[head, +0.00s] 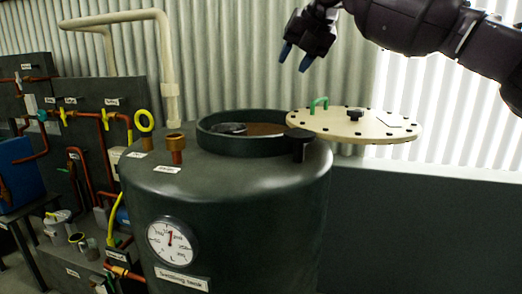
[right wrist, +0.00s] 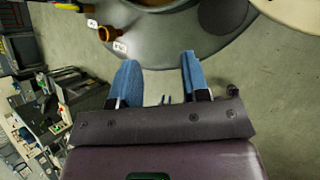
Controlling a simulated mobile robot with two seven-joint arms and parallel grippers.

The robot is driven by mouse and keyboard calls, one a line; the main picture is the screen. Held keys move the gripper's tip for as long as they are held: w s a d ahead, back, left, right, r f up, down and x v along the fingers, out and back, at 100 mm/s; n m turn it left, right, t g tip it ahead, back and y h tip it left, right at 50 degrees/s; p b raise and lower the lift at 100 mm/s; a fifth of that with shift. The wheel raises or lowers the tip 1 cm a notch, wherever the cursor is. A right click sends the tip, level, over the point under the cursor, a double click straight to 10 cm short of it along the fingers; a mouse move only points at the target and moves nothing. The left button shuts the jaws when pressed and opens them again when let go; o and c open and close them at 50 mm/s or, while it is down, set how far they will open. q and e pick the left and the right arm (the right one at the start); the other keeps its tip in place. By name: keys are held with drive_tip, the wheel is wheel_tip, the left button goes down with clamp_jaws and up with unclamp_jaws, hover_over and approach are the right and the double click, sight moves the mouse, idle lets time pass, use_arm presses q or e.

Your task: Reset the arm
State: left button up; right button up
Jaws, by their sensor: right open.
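My right gripper (head: 292,57) is in the upper middle of the head view, above the settling tank (head: 225,200). Its blue-tipped fingers are apart and hold nothing; they also show in the right wrist view (right wrist: 160,75). The dark green tank has a round opening (head: 205,128) in its top. Its cream lid (head: 350,125) is swung off to the right of the opening, with a green handle (head: 319,103) and a black knob. The gripper is clear of the lid and the handle. My left gripper is not in view.
A gauge (head: 170,242) is on the tank's front. Copper pipes, labelled panels (head: 85,120) and a yellow ring valve (head: 145,120) stand at the left. A corrugated wall is behind. A low dark wall (head: 430,200) runs along the right.

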drive_tip(key=s+a+f+n+g+y, duration=0.1)
drive_tip(key=s+a+n+g+y, duration=0.1)
drive_tip(key=s+a+y, duration=0.45)
drive_tip(key=s+a+f+n+g+y, duration=0.1)
drive_tip(key=s+a+y, duration=0.2)
drive_tip(key=a+y, duration=0.55)
drive_tip(key=d+f+m+t+h, duration=0.45)
drive_tip(key=d+f+m, duration=0.25)
drive_tip(key=f+m, duration=0.3)
drive_tip(key=d+f+m+t+h, duration=0.4)
drive_tip(key=d+f+m+t, duration=0.2)
drive_tip(key=f+m, duration=0.5)
drive_tip(key=d+f+m+t+h, duration=0.45)
drive_tip(key=d+f+m, duration=0.25)
drive_tip(key=f, duration=0.6)
drive_tip(key=s+d+f+m+g+h, duration=0.1)
drive_tip(key=s+d+f+m+h, duration=0.1)
drive_tip(key=s+d+f+m, duration=0.45)
drive_tip(key=s+d+f+m+g+h, duration=0.15)
drive_tip(key=s+d+f, duration=0.25)
drive_tip(key=s+f, duration=0.5)
drive_tip(key=s+d+f+g+h, duration=0.1)
drive_tip(key=s+d+f+g, duration=0.1)
drive_tip(key=s+f, duration=0.5)
drive_tip(key=s+d+f+m+g+h, duration=0.1)
drive_tip(key=s+d+f+g+h, duration=0.1)
drive_tip(key=s+f, duration=0.6)
drive_tip(key=shift+s+d+f+m, duration=0.25)
drive_tip(key=shift+s+f+m, duration=0.05)
